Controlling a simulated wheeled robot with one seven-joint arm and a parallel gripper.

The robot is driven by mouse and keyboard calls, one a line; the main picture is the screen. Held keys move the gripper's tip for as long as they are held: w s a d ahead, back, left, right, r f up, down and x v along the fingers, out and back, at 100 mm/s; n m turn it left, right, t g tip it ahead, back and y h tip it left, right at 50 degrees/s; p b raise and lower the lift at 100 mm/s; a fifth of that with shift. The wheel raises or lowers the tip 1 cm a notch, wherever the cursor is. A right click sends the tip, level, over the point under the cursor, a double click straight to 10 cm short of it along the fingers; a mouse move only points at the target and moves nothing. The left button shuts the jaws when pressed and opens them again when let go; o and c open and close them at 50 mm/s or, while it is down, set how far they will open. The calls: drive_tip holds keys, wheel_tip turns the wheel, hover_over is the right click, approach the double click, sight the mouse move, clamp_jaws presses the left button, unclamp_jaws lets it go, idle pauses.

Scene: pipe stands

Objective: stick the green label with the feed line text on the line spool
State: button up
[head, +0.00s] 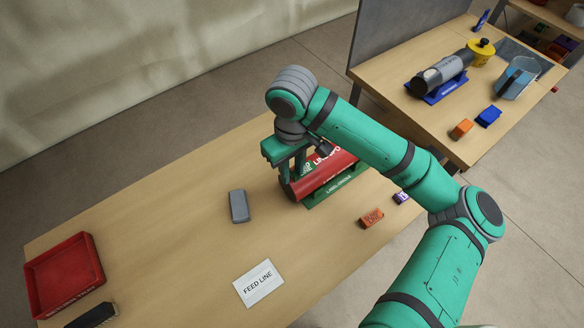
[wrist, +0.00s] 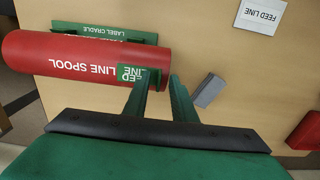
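The red line spool (head: 332,168) lies on its side in a green label cradle (head: 340,188); white LINE SPOOL lettering shows in the wrist view (wrist: 62,58). A green label (wrist: 130,73) with partly visible white text appears flat against the spool's curved surface near its end; it also shows in the head view (head: 308,169). My gripper (wrist: 163,75) is at that end of the spool, fingers pointing at it. A gap shows between the fingers, and nothing is clearly held between them. One finger hides part of the label. I cannot tell whether the fingers touch it.
A grey block (head: 239,206) and a white FEED LINE card (head: 258,283) lie on the table. A red tray (head: 64,274) and a black block (head: 93,316) are at the left. An orange block (head: 371,217) and a purple item (head: 401,197) lie right of the cradle. A second table stands behind.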

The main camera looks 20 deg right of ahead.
sight(292, 174)
wheel_tip(292, 174, up, 11)
idle(0.8)
drive_tip(key=shift+f, duration=0.15)
idle(0.3)
